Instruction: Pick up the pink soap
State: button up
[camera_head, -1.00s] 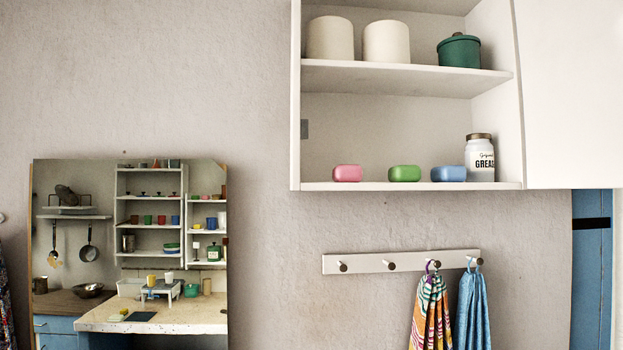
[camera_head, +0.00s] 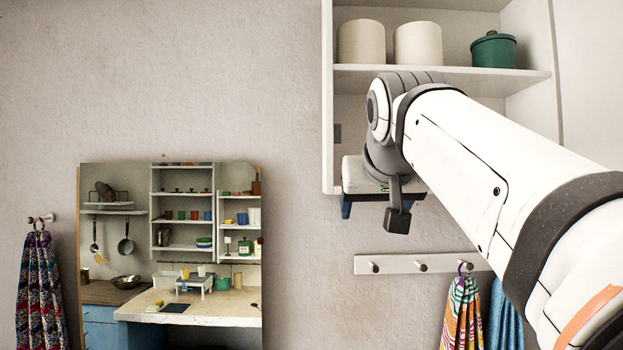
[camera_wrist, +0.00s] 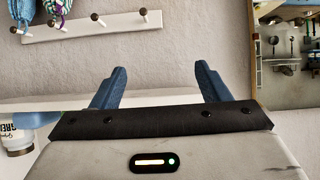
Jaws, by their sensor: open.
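The pink soap is hidden in both current views; in the earlier head view it sat on the cabinet's bottom shelf, left of a green and a blue soap. In the head view, my gripper (camera_head: 382,203) is at the bottom shelf's left part, with my arm covering most of that shelf. In the wrist view, my gripper (camera_wrist: 160,84) shows two blue fingers spread apart, with nothing visible held between their tips. The white shelf edge (camera_wrist: 160,101) runs behind them. I cannot tell how far the soap is from the fingers.
A white jar (camera_wrist: 16,137) stands left in the wrist view. The cabinet's upper shelf (camera_head: 345,71) holds two cream canisters (camera_head: 361,42) and a green lidded pot (camera_head: 494,50). Below are a hook rail (camera_head: 395,264) and hanging towels (camera_head: 462,310). A mirror (camera_head: 170,255) is at left.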

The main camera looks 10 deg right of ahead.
notch_tip(320, 180, up, 9)
jog(key=d+t+h, duration=0.1)
jog(key=d+t, duration=0.1)
jog(key=shift+m, duration=0.4)
jog(key=shift+d+p+x, duration=0.2)
jog(key=shift+p+x, duration=0.3)
jog(key=shift+x, duration=1.35)
jog(key=shift+d+p+x, duration=0.15)
jog(key=shift+p+x, duration=0.35)
jog(key=shift+x, duration=1.3)
jog(key=shift+s+a+r, duration=0.35)
jog(key=shift+s+r, duration=0.05)
jog(key=shift+s, duration=0.25)
jog(key=c, duration=0.7)
jog(key=shift+c, duration=1)
jog(key=shift+w+d+f, duration=0.15)
jog(key=shift+w, duration=0.25)
jog(key=shift+c, duration=1)
jog(key=shift+s, duration=0.1)
